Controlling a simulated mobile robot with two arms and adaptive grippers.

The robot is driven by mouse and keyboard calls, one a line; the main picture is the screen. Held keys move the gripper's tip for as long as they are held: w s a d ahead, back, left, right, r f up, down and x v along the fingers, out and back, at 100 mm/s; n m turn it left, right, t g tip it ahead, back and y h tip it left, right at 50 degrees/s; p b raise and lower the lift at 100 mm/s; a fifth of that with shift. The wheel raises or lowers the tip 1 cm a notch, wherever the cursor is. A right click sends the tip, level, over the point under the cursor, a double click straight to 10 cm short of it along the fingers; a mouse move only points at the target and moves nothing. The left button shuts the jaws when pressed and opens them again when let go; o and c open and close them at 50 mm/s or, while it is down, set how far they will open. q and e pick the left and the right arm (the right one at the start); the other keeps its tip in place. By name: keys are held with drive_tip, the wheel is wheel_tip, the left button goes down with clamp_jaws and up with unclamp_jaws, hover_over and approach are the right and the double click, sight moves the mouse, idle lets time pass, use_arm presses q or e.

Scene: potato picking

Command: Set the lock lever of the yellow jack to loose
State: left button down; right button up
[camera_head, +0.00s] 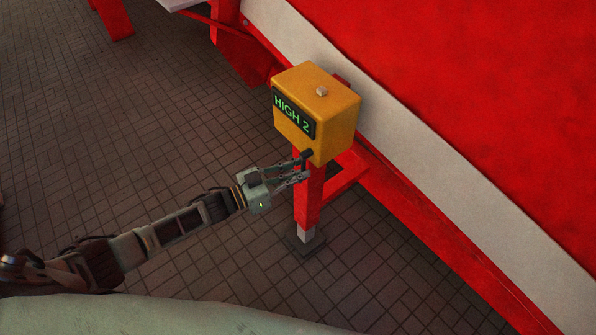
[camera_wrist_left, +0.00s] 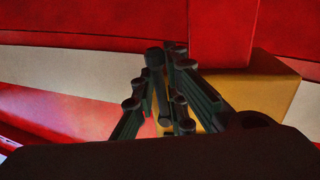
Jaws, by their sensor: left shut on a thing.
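The yellow jack (camera_head: 338,122) is a yellow box on a red post (camera_head: 308,195), with a green display reading "HIGH 2" (camera_head: 293,112) on its front. A small dark lever (camera_head: 307,154) sticks out low on the box, by the top of the post. My left gripper (camera_head: 303,169) is at this lever, its fingers shut on it. In the left wrist view the fingers (camera_wrist_left: 168,110) show in front of the yellow box (camera_wrist_left: 262,95); they hide most of the lever. My right gripper is not in view.
A large red machine (camera_head: 480,90) with a white stripe stands behind and right of the jack. The post ends in a dark foot plate (camera_head: 305,243) on the paved floor (camera_head: 130,150). The floor to the left is clear.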

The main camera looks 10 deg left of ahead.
use_arm(q)
drive_tip(key=shift+w+a, duration=0.1)
drive_tip(key=c, duration=1.8)
unclamp_jaws()
drive_tip(key=shift+c, duration=0.2)
drive_tip(key=v, duration=1.2)
